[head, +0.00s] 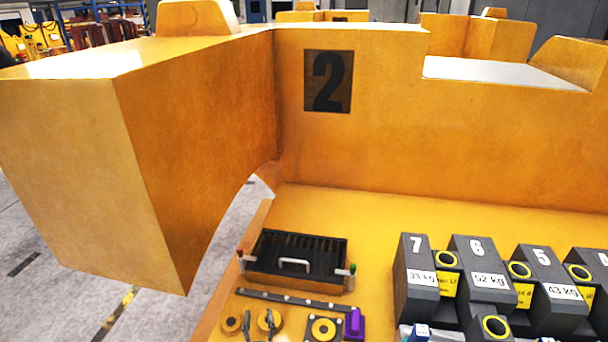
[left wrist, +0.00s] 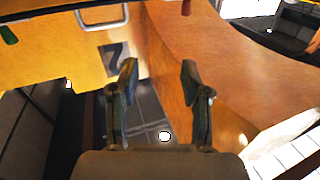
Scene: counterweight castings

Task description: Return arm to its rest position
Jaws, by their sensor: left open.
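My left gripper (left wrist: 159,80) shows in the left wrist view. Its two dark fingers stand apart with nothing between them. Beyond them are a glossy yellow-orange surface and dark floor tiles. I cannot make out this gripper in the head view. My right gripper is in neither view. In the head view, large orange castings fill the left and back, and the back one carries a black number 2 panel (head: 328,81).
A black box (head: 297,262) with a pale handle lies on the orange surface. Numbered dark weights, including 7 (head: 413,282), 6 (head: 480,272) and 5 (head: 545,290), stand at right. A purple block (head: 355,324) lies near the front. Grey floor (head: 60,270) is clear at left.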

